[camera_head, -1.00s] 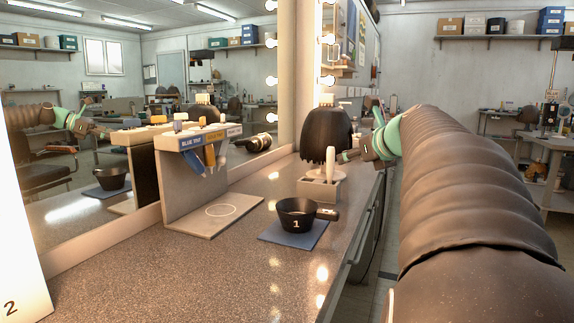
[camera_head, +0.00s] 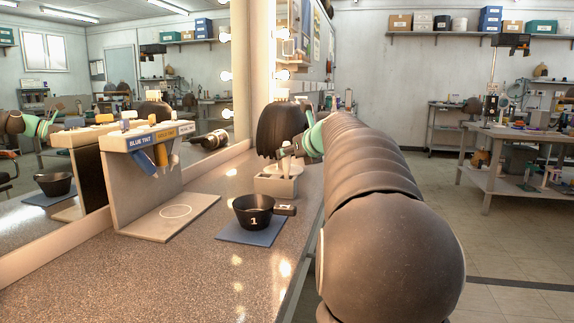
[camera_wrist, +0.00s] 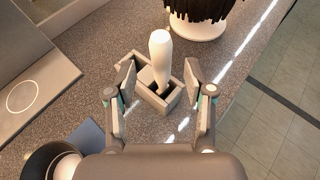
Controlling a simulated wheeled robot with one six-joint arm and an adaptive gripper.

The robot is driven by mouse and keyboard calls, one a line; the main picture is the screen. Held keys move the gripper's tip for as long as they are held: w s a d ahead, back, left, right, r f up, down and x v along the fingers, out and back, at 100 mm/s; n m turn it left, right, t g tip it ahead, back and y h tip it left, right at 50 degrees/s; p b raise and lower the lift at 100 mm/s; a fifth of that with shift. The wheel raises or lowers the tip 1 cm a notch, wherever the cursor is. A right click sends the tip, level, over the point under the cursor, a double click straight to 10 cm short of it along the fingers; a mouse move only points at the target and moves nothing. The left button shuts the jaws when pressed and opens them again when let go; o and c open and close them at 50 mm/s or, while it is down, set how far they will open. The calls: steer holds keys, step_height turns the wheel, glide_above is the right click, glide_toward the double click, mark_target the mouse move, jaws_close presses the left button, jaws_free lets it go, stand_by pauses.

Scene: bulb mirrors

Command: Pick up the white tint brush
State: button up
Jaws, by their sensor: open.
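A white brush (camera_head: 286,165) stands upright in a pale open box (camera_head: 276,184) on the counter. In the wrist view the white brush (camera_wrist: 160,58) rises from one compartment of the box (camera_wrist: 166,104), its rounded end toward the camera. My gripper (camera_wrist: 160,76) is open, with one finger on each side of the brush and gaps between. In the head view my gripper is small and partly hidden at the box, in front of the dark wig.
A dark wig on a stand (camera_head: 279,131) is close behind. A labelled rack (camera_head: 118,160) with coloured handles stands left by the mirror. The front counter is clear.

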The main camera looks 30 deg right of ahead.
mark_target(287, 169)
steer(key=x, duration=0.4)
steer(key=shift+d+f, duration=0.1)
steer(key=shift+f, duration=0.05)
jaws_close()
